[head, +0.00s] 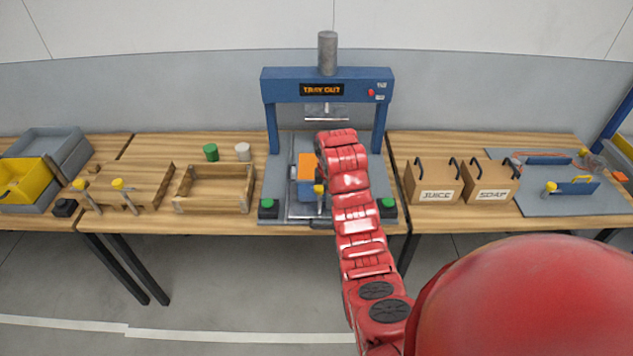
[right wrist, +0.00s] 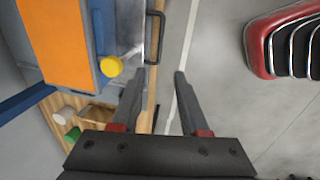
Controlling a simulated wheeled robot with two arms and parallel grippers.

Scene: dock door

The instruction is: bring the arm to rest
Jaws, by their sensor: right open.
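My right arm (head: 358,215), red and segmented, reaches forward over the table to the blue press (head: 327,77). In the head view its gripper is hidden behind the arm's far end. In the right wrist view my right gripper (right wrist: 157,88) is open, with two dark fingers apart and nothing held. Beyond the gap are the table edge and grey floor. An orange-topped blue block (head: 307,166) with a yellow knob sits in the press, left of the arm; it also shows close by in the wrist view (right wrist: 62,45). My left gripper is not in view.
The press display reads "TRAY OUT". A black handle (right wrist: 155,40) stands out near the fingers. A wooden crate (head: 213,205) and green (head: 210,152) and white (head: 243,151) cylinders are left of the press. JUICE (head: 432,182) and SOAP (head: 489,182) boxes are right. Floor in front is clear.

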